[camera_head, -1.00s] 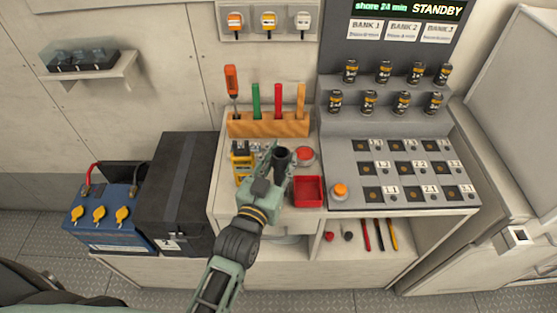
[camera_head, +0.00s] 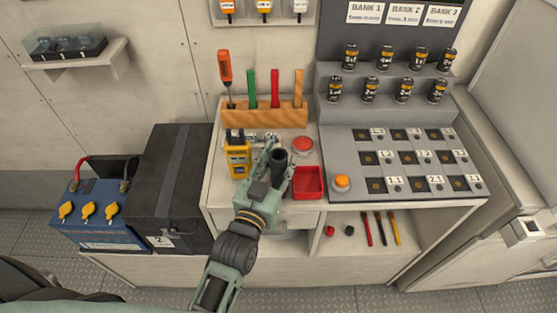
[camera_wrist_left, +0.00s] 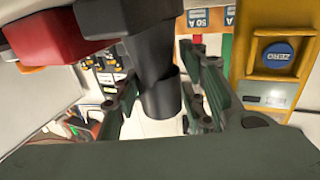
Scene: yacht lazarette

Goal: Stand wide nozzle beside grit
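A dark, stepped black cylinder (camera_head: 279,158), which looks like the wide nozzle, is upright over the bench between the multimeter and the red tray. My left gripper (camera_head: 271,163) has its fingers on either side of it and appears shut on it. No label reading grit is legible, so I cannot tell which thing is the grit. My right gripper is not in view.
A red tray (camera_head: 308,196) is just right of the nozzle, a red disc (camera_head: 303,146) behind it. A yellow multimeter (camera_head: 238,160) stands left. A wooden rack (camera_head: 264,115) with upright tools is behind. A sloped panel (camera_head: 345,150) with an orange button (camera_head: 342,181) is right.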

